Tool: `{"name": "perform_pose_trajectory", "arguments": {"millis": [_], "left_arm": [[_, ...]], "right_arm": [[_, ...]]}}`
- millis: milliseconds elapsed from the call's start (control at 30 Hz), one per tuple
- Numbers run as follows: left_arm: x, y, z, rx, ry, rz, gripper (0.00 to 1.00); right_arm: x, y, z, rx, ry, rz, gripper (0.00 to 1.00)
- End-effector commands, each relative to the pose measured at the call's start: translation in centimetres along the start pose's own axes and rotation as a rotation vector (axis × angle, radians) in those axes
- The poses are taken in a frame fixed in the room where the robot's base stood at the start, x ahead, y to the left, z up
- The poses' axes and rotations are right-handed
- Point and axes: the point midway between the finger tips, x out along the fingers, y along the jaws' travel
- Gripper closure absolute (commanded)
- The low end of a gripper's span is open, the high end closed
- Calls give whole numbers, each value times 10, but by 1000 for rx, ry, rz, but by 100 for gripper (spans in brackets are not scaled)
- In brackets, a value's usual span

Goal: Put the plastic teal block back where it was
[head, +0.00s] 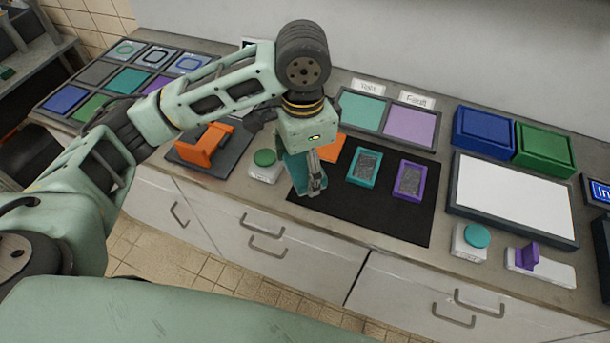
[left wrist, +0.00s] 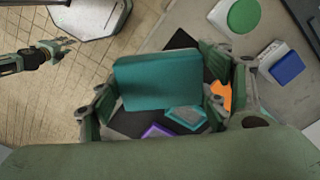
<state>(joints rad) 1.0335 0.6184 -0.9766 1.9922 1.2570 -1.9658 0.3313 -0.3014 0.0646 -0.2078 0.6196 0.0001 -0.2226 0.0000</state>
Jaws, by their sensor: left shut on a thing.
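My left gripper (head: 314,188) is shut on a teal block (head: 295,170) and holds it over the left part of a black mat (head: 400,222). In the left wrist view the teal block (left wrist: 157,80) sits between the two fingers, its broad plain face toward the camera. My gripper hides part of the block in the head view. What seems to be my right gripper (left wrist: 62,46) shows small at the left of the left wrist view, its jaws too small to judge.
On the mat are a teal-framed piece (head: 362,168), a purple-framed piece (head: 409,180) and an orange piece (head: 331,148). Behind it are a teal panel (head: 363,112) and a purple panel (head: 409,127). A green button (head: 265,158) stands left, a white panel (head: 514,200) right. The mat's front is clear.

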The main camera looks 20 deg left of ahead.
Motion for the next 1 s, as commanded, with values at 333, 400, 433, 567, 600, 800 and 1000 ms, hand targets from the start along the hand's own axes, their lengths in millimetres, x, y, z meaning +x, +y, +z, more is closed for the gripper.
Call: {"name": "perform_pose_trajectory", "arguments": {"millis": [333,400,433,567,600,800,1000], "left_arm": [[13,-4,-70,835,0,0,51],[16,-4,-82,1005,-1,1,51],[17,-3,-88,1078,0,1,51],[21,-2,-110,1383,0,0,51],[23,-1,-115,1469,0,-1,51],[27,2,-136,1799,-1,-1,51],[31,0,-139,1927,-1,-1,51]], "right_arm": [[4,21,8,1,-9,24,60],[5,21,8,2,-8,25,60],[6,21,7,2,-7,25,60],[7,21,7,2,-6,24,60],[8,20,6,2,-5,24,60],[9,14,2,4,1,17,60],[8,8,-1,3,4,9,60]]}}
